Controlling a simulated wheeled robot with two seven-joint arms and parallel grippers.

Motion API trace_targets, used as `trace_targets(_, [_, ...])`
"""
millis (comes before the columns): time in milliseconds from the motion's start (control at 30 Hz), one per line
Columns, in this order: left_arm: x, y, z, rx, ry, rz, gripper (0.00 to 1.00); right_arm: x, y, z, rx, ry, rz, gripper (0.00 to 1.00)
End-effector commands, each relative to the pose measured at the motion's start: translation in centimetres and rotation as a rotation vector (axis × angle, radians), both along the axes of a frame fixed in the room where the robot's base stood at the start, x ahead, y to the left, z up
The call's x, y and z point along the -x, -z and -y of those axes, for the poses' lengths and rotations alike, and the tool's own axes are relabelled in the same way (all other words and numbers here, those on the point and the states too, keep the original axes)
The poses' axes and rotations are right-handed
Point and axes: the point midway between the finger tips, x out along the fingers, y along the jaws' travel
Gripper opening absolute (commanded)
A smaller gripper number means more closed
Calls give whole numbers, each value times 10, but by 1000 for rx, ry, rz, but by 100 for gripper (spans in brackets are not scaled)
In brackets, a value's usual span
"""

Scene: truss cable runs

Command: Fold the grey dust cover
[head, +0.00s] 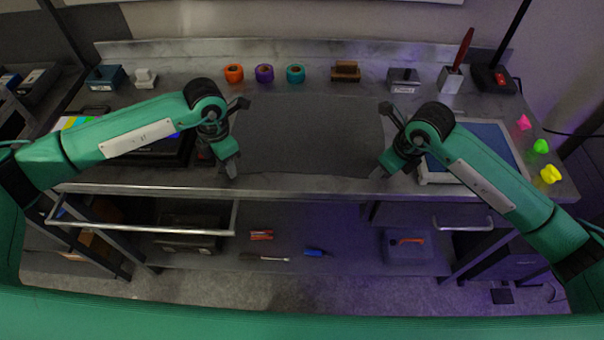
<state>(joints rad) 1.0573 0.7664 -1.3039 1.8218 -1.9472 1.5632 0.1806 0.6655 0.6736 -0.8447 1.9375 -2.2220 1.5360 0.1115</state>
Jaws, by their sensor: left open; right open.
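The grey dust cover (310,135) lies flat and spread out on the middle of the workbench, dark grey and roughly rectangular. Its near edge lies close to the bench's front edge. My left gripper (231,168) is open at the cover's near left corner. My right gripper (381,172) is open at the cover's near right corner. I cannot tell whether either gripper touches the cloth. My arms hide parts of the cover's left and right edges.
Three tape rolls, orange (233,73), purple (264,73) and teal (295,73), stand behind the cover, with a brown block (345,71) to their right. A framed blue panel (490,142) lies at right. A rail (140,228) runs along the bench's front left.

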Motion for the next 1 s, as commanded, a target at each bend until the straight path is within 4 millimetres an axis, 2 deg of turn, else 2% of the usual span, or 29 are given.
trace_targets(400, [0,3,0,0,0,0,42,0,5,0,1,0,-1,42])
trace_targets(833, [0,4,0,0,0,-1,0,0,5,0,1,1,-2,0])
trace_targets(1000, [0,4,0,-1,0,-1,0,1,6,0,1,1,-3,0])
